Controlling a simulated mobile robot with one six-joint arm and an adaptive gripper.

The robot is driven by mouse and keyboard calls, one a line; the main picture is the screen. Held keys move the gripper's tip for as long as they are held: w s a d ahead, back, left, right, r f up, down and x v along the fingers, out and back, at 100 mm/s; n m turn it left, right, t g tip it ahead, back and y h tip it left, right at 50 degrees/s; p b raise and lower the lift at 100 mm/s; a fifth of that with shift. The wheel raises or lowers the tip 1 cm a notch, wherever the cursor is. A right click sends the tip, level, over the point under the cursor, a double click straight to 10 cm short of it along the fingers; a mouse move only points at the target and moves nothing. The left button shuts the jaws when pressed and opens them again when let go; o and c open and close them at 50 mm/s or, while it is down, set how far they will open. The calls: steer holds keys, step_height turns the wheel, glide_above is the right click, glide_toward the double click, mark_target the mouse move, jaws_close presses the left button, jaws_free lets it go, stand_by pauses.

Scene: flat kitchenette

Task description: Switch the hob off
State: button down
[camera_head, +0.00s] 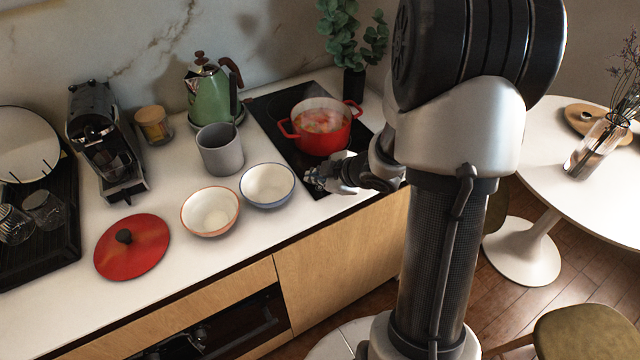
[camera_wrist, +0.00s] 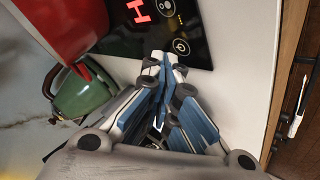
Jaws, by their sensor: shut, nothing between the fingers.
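The black hob (camera_head: 272,108) is set in the worktop at the back right. In the wrist view its glass (camera_wrist: 198,28) shows a lit red H (camera_wrist: 138,12), and white touch marks, one of them a ringed symbol (camera_wrist: 181,46) near the glass edge. A red pot (camera_head: 321,138) with food in it stands on the hob; its side (camera_wrist: 62,28) fills the wrist view's upper left. My gripper (camera_head: 318,181) is shut and empty over the hob's front part. Its fingertips (camera_wrist: 164,62) appear just beside the ringed symbol; whether they touch the glass I cannot tell.
A blue-rimmed bowl (camera_head: 267,186), an orange-rimmed bowl (camera_head: 210,212), a grey mug (camera_head: 220,150) and a green kettle (camera_head: 210,95) stand left of the hob. A red lid (camera_head: 132,247) lies further left. A vase with leaves (camera_head: 354,82) stands behind the pot.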

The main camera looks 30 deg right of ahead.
steer(key=shift+r, duration=0.1)
step_height(320, 180, up, 6)
steer(key=p, duration=0.6)
stand_by(0.5)
step_height(320, 180, up, 10)
steer(key=m+h, duration=0.4)
glide_above(318, 190)
steer(key=s+d, duration=0.1)
steer(key=s, duration=0.1)
steer(key=s+a+r+m+g+h, duration=0.1)
steer(key=s+a+r+m+h, duration=0.15)
steer(key=s+r, duration=0.25)
steer(key=s+a+r+m+g+y, duration=0.1)
steer(key=s+a+m+y, duration=0.1)
steer(key=s+a, duration=0.4)
steer(key=s+a+r+m+g+y, duration=0.1)
steer(key=s+a, duration=0.5)
steer(key=s, duration=0.6)
steer(key=shift+s+r+m+g+y, duration=0.2)
steer(key=shift+r+m+g+y, duration=0.15)
steer(key=shift+m+g+y, duration=0.6)
